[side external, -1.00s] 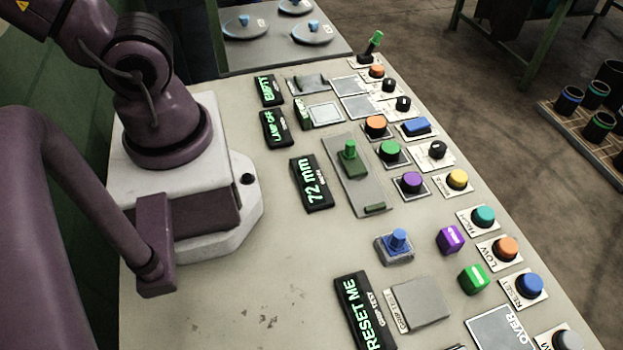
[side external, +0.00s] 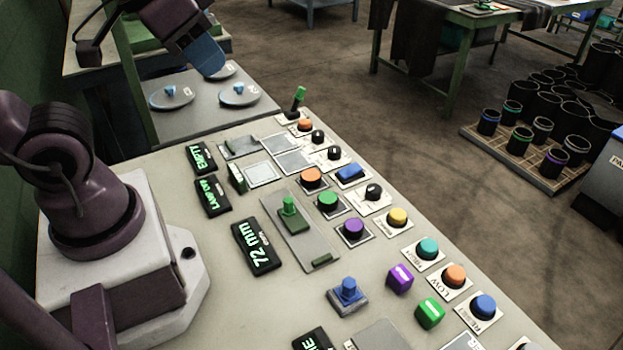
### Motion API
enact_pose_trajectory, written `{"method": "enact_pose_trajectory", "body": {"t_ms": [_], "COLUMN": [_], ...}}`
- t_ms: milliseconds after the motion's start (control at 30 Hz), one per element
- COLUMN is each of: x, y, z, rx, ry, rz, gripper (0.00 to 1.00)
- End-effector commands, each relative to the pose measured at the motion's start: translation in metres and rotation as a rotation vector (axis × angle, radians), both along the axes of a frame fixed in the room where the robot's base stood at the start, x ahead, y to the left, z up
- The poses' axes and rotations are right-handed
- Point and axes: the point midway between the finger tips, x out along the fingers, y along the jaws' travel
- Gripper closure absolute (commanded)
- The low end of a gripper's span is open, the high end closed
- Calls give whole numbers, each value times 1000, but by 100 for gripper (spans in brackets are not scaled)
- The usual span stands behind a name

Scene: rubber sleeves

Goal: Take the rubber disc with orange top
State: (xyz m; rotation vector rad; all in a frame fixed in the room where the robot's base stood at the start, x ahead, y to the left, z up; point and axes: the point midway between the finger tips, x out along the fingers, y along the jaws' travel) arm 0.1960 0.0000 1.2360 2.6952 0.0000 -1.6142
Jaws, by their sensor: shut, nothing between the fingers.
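Three round black pieces with orange tops sit on the panel table: one at the far end (side external: 305,124), one near the middle (side external: 311,176), and one on the plate marked LOW (side external: 454,275). I cannot tell which one is the rubber disc. My gripper (side external: 207,58) shows at the upper left, purple with a blue end piece. It is shut and empty, in front of the grey side table in the picture and well apart from the orange-topped pieces. Its fingertips are hard to make out.
The panel table (side external: 215,310) carries several coloured buttons, a green-handled slider (side external: 289,209), a purple cube (side external: 399,278) and a green cube (side external: 430,313). Grey lids with blue knobs (side external: 171,97) lie on the side table. Black sleeves with coloured rims (side external: 522,136) stand on a pallet at right.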

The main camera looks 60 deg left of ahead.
Motion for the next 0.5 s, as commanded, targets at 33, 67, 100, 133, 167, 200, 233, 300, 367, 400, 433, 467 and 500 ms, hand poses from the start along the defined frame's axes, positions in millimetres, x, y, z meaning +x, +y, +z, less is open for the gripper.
{"method": "enact_pose_trajectory", "body": {"t_ms": [33, 67, 100, 133, 167, 200, 233, 300, 367, 400, 433, 467, 500], "x": [0, 0, 0, 0, 0, 0, 0, 0, 0, 0, 0, 0, 0], "y": [0, 0, 0, 0, 0, 0, 0, 0, 0, 0, 0, 0, 0], "z": [0, 0, 0, 0, 0, 0, 0, 0, 0, 0, 0, 0, 0], "rx": [0, 0, 0, 0, 0, 0, 0, 0, 0, 0, 0, 0, 0], "ry": [0, 0, 0, 0, 0, 0, 0, 0, 0, 0, 0, 0, 0], "rz": [0, 0, 0, 0, 0, 0, 0, 0, 0, 0, 0, 0, 0], "gripper": [98, 91, 82, 75, 68, 59, 52, 36, 22, 19, 19, 19, 19]}}
